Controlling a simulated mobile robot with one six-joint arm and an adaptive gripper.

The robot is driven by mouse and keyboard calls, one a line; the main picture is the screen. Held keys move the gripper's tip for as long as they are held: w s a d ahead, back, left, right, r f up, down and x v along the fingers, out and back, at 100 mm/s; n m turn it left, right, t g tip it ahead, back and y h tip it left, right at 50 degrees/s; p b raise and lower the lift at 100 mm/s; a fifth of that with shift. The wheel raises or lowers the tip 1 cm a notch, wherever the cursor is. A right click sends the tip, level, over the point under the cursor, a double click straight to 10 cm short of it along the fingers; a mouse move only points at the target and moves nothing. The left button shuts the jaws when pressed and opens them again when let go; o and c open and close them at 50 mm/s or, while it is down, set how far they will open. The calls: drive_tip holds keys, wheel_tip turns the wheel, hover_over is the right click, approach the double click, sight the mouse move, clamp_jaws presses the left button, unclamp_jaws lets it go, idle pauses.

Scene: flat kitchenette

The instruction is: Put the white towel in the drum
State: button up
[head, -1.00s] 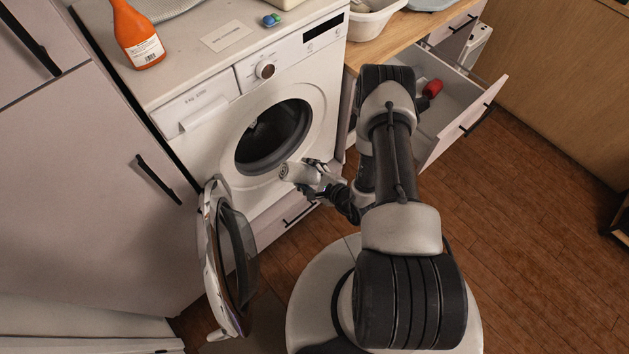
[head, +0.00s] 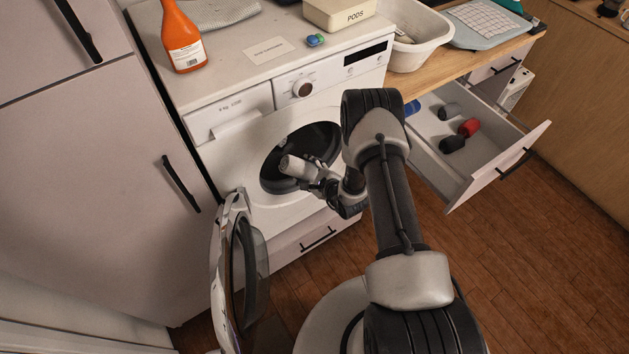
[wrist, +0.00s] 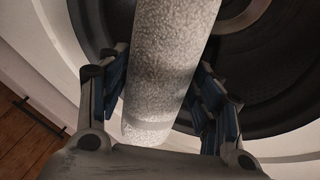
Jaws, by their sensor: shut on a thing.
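The white towel (wrist: 170,70) is a rolled, speckled cylinder between the fingers of my gripper (wrist: 163,105) in the wrist view. In the head view my gripper (head: 308,176) is shut on the towel (head: 295,166) at the front of the washing machine's round opening. The dark drum (head: 325,142) lies behind the towel, and part of it is hidden by the towel and my arm. The drum also fills the background of the wrist view (wrist: 262,65). I cannot tell how far the towel reaches past the rim. The washer door (head: 240,270) stands open at the left.
An open drawer (head: 440,165) with several rolled items juts out on the right. On top of the washer are an orange bottle (head: 183,38), a pods box (head: 340,12) and a blue-green pod (head: 315,40). A white basin (head: 420,45) stands on the wooden counter. Floor is clear at right.

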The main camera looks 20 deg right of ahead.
drive_tip(key=w+a+f+b, duration=0.2)
drive_tip(key=w+a+b, duration=0.1)
drive_tip(key=w, duration=0.7)
drive_tip(key=w+a+f+b, duration=0.2)
drive_tip(key=w+a+b, duration=0.2)
drive_tip(key=w, duration=0.7)
drive_tip(key=shift+w+f+b, duration=0.25)
drive_tip(key=shift+b, duration=0.6)
drive_tip(key=o, duration=1.2)
drive_tip(key=shift+v, duration=3.8)
